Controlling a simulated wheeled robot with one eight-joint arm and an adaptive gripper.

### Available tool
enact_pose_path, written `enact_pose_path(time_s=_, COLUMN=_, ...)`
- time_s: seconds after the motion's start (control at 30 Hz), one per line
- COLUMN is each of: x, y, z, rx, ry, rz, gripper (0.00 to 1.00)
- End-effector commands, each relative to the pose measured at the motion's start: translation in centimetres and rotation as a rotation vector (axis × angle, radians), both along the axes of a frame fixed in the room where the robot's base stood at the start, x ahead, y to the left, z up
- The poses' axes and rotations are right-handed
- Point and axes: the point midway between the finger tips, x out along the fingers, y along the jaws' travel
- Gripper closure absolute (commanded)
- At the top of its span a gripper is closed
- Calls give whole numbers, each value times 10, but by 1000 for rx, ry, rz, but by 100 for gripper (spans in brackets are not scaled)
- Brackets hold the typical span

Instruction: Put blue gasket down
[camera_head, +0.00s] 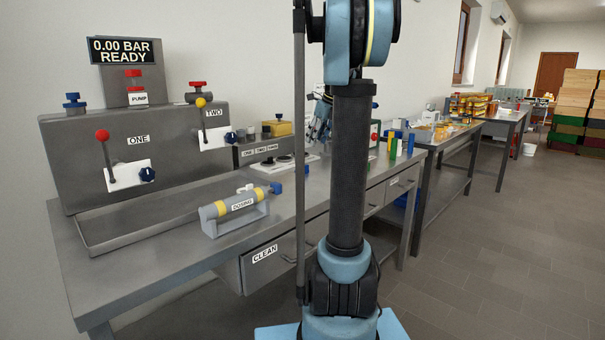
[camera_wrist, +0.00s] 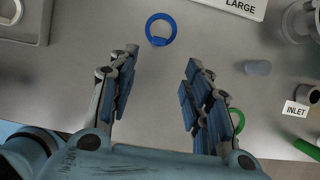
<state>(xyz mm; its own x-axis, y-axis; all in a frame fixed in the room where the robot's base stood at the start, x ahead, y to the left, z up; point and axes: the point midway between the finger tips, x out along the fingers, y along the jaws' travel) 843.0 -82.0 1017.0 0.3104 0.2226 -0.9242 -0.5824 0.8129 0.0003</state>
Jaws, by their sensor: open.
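The blue gasket (camera_wrist: 161,29) is a ring lying flat on the grey metal surface in the wrist view. It lies beyond my gripper (camera_wrist: 157,75), a little past the fingertips and roughly in line with the gap between them. My gripper is open, with nothing between its fingers, and the gasket is apart from both. In the head view my gripper (camera_head: 318,125) shows only partly behind my arm, over the bench. I cannot make out the gasket there.
In the wrist view a label reading LARGE (camera_wrist: 240,6) is at the top, with a small grey cylinder (camera_wrist: 257,68) and a green ring (camera_wrist: 236,121) at right. An INLET fitting (camera_wrist: 296,108) is at far right. The bench (camera_head: 180,270) carries a pressure panel (camera_head: 135,150) and a yellow-banded cylinder (camera_head: 240,208).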

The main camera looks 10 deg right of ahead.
Motion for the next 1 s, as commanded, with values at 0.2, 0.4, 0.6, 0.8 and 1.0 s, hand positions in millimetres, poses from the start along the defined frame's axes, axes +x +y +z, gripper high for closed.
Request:
enact_pose_path(time_s=0.2, x=12, y=9, z=-37, rx=0, ry=0, rz=1, gripper=55)
enact_pose_path(time_s=0.4, x=22, y=16, z=-65, rx=0, ry=0, rz=1, gripper=55)
enact_pose_path(time_s=0.6, x=25, y=19, z=-77, rx=1, ry=1, rz=0, gripper=55)
enact_pose_path(time_s=0.8, x=29, y=23, z=-96, rx=1, ry=1, rz=0, gripper=55)
enact_pose_path(time_s=1.0, x=36, y=27, z=-120, rx=0, ry=0, rz=1, gripper=55)
